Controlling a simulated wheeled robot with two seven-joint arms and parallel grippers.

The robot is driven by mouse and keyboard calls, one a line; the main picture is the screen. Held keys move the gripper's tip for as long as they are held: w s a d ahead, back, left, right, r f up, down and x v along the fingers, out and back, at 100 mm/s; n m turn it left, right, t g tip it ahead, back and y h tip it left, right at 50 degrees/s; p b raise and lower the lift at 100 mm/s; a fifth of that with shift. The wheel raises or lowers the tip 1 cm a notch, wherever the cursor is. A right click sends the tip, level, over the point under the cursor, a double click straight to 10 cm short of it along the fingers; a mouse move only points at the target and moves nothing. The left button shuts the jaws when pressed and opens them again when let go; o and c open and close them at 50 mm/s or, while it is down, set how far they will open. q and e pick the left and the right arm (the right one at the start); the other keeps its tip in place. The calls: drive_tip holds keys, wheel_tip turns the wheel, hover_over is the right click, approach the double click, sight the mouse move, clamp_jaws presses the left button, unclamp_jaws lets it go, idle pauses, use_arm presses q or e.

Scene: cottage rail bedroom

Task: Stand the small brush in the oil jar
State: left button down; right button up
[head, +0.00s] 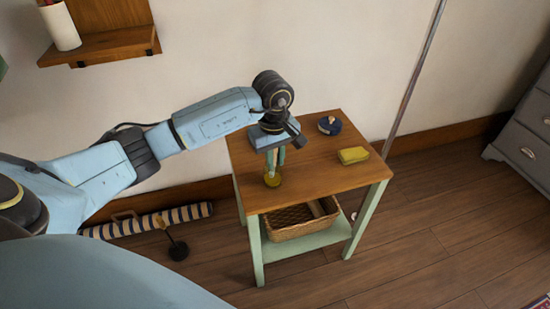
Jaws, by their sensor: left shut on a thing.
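The wooden-topped side table (310,168) with pale green legs stands in the middle of the head view. My left gripper (275,163) points down over its left front part, shut on a thin upright thing that looks like the small brush (271,170); the fingers hide most of it. Right below the fingertips is a small yellowish round vessel, which looks like the oil jar (272,180), on the tabletop near the left edge. I cannot tell whether the brush's lower end is inside the jar or just above it. My right gripper is not in view.
On the tabletop are a dark blue round item (330,125) at the back and a yellow block (353,155) at the right. A wicker basket (298,222) sits on the lower shelf. A striped roll (150,221) lies on the floor at left. The table's front middle is clear.

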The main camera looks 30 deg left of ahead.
use_arm(q)
drive_tip(key=shift+f, duration=0.15)
drive_tip(key=c, duration=1.4)
unclamp_jaws()
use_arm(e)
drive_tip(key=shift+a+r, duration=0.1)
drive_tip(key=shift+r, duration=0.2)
use_arm(q)
drive_tip(key=shift+f, duration=0.1)
